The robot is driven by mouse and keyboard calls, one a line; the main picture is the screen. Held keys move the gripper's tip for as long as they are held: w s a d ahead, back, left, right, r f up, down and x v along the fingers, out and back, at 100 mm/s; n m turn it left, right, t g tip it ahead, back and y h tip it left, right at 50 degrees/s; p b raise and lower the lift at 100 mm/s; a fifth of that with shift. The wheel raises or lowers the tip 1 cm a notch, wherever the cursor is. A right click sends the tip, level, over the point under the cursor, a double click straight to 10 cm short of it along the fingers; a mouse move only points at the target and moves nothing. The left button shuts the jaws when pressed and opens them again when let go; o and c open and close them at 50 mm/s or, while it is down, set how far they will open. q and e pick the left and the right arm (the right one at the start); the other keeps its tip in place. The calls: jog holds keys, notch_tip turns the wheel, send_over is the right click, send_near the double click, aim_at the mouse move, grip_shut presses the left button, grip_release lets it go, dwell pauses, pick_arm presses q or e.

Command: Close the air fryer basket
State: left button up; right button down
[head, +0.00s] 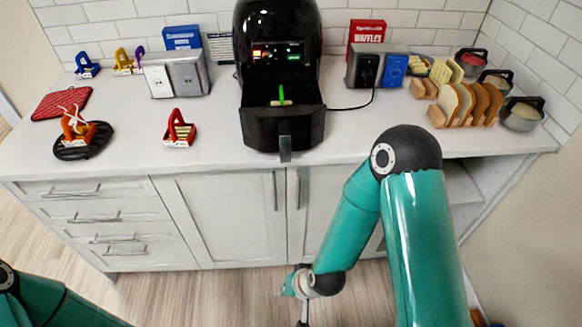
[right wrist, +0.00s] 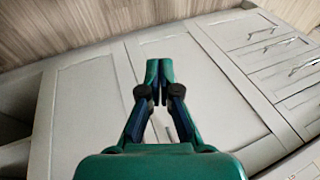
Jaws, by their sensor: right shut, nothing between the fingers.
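The black air fryer (head: 277,45) stands on the counter against the tiled wall, its display lit. Its basket (head: 262,132) is pulled out toward the counter's front edge, with a green item (head: 281,95) inside. The basket handle (head: 285,149) points toward me. My right gripper (right wrist: 159,70) is shut and empty in the right wrist view, in front of the cabinet doors. In the head view my right arm reaches down to the bottom edge, below the counter and apart from the basket. My left arm shows only at the bottom left; its gripper is out of view.
Bread slices in a rack (head: 465,104) and several lidded bowls stand at the right. A power cord (head: 350,106) runs right of the fryer.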

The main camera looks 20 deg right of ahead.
aim_at(285, 152)
jog(key=w+a+r+m+t+h+b, duration=0.1)
jog(key=w+r+m+t+h+b, duration=0.1)
jog(key=w+r+m+t+b, duration=0.65)
jog(key=s+d+r+m+t+h+b, duration=0.1)
jog(key=d+r+m+t+h+b, duration=0.25)
jog(key=r, duration=0.55)
jog(key=s+r+m+t+h+b, duration=0.2)
jog(key=r+m+h+b, duration=0.1)
jog(key=r+m+b, duration=0.4)
pick_arm(q)
notch_tip(285, 152, down, 16)
jog(key=p, duration=0.5)
pick_arm(e)
jog(key=shift+n, duration=0.8)
jog(key=x, duration=0.9)
jog(key=r+x, duration=0.1)
jog(key=x, duration=0.4)
jog(key=shift+w, duration=0.15)
pick_arm(q)
jog(key=shift+a, duration=0.1)
